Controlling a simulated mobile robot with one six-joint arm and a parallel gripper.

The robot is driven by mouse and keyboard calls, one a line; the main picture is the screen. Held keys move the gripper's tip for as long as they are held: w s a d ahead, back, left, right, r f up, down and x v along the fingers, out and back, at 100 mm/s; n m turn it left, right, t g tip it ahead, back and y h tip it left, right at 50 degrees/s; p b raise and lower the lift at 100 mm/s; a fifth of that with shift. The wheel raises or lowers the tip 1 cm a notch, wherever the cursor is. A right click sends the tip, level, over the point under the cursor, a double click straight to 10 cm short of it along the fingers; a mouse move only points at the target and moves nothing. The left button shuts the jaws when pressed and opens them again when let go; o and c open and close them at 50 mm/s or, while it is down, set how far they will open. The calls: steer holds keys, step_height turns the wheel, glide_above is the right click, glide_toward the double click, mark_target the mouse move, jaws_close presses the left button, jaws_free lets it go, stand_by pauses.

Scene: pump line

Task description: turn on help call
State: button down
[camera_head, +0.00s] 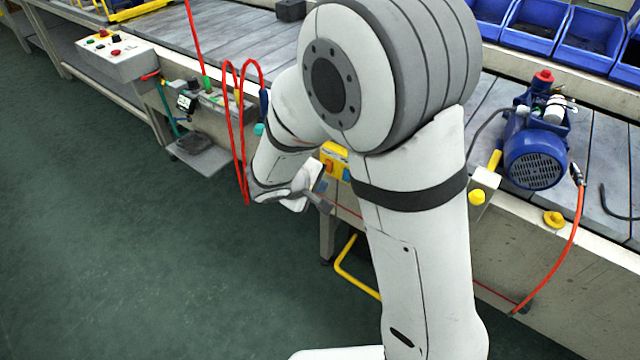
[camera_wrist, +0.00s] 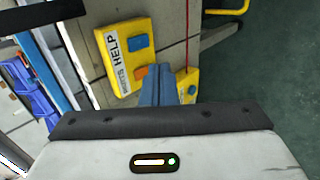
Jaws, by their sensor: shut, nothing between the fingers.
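The yellow help call box (camera_wrist: 108,72) is in the upper left of the wrist view, with a white HELP label (camera_wrist: 113,48). It carries a blue button (camera_wrist: 138,41) and an orange switch (camera_wrist: 141,71), which my fingers partly hide. My gripper (camera_wrist: 159,74) is shut and empty, its fingertips beside the orange switch in the picture; I cannot tell whether they touch it. In the head view the box (camera_head: 334,151) is on the conveyor's front side, partly behind my arm, and my gripper (camera_head: 322,203) is just below it.
A red cord (camera_wrist: 187,35) runs to another yellow box (camera_wrist: 186,90), partly behind my fingers. A blue motor pump (camera_head: 535,155) stands on the conveyor to the right. A yellow bent rail (camera_head: 345,270) is below. A red coiled hose (camera_head: 240,130) hangs left of my arm. Open floor lies left.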

steer(key=w+r+x, duration=0.1)
steer(key=x, duration=0.9)
steer(key=shift+d+r+b, duration=0.2)
steer(key=shift+d+b, duration=0.2)
steer(key=shift+b, duration=0.05)
steer(key=shift+w, duration=0.1)
steer(key=shift+d+f+b, duration=0.25)
steer(key=shift+d+b, duration=0.05)
steer(key=shift+b, duration=0.35)
steer(key=shift+a+r+p, duration=0.25)
steer(key=shift+p, duration=0.05)
steer(key=shift+r, duration=0.1)
